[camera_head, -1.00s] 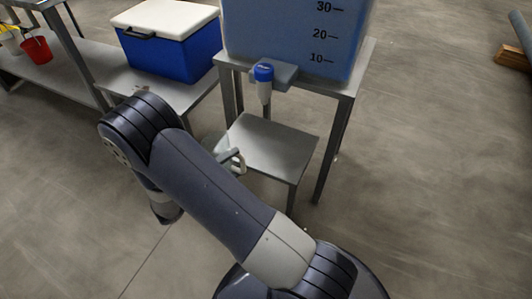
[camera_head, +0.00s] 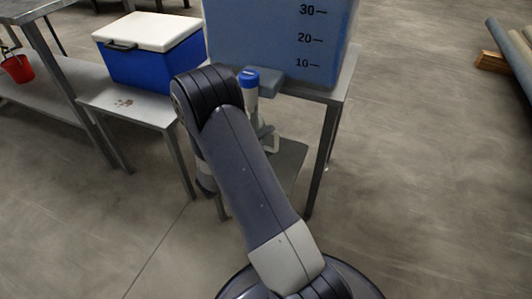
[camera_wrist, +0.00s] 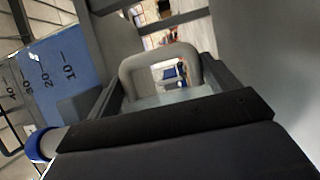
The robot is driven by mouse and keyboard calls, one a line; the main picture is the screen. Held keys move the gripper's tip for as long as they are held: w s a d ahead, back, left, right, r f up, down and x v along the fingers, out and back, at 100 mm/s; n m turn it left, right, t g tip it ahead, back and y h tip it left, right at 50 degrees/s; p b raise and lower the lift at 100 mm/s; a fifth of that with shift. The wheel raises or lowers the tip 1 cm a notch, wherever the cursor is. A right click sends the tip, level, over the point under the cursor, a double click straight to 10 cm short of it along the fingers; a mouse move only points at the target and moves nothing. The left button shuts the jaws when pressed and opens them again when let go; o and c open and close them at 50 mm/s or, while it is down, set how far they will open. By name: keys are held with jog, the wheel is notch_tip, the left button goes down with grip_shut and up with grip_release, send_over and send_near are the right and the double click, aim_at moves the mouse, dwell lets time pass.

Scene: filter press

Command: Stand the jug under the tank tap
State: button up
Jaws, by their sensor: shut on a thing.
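The jug (camera_head: 269,139) shows in the head view as a pale handle and a bit of body beside my forearm, which hides the rest. In the wrist view its grey looped handle (camera_wrist: 160,55) stands between the fingers of my gripper (camera_wrist: 162,82), which is shut on the jug. The tank (camera_head: 285,35) is blue with level marks, on a metal stand. Its tap (camera_head: 249,85) has a blue top and pale spout, close to the jug; it also shows in the wrist view (camera_wrist: 42,145). I cannot tell whether the jug is directly under the spout or touches the shelf.
The stand's low shelf (camera_head: 290,160) is partly hidden by my arm. A blue cool box (camera_head: 155,62) with a white lid sits on a low table (camera_head: 150,108) at left. A red bucket (camera_head: 18,69) is farther left. Pipes (camera_head: 508,55) lie at far right; floor right of the stand is clear.

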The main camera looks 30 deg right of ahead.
aim_at(268, 150)
jog(key=shift+f+b, duration=0.7)
jog(key=shift+f, duration=1)
jog(key=shift+f, duration=0.15)
jog(key=o, duration=1.2)
jog(key=shift+c, duration=0.2)
jog(key=shift+a+r, duration=0.2)
jog(key=shift+a, duration=0.1)
jog(key=p+v, duration=0.2)
jog(key=v, duration=0.9)
jog(key=shift+a, duration=0.25)
jog(key=shift+s, duration=0.15)
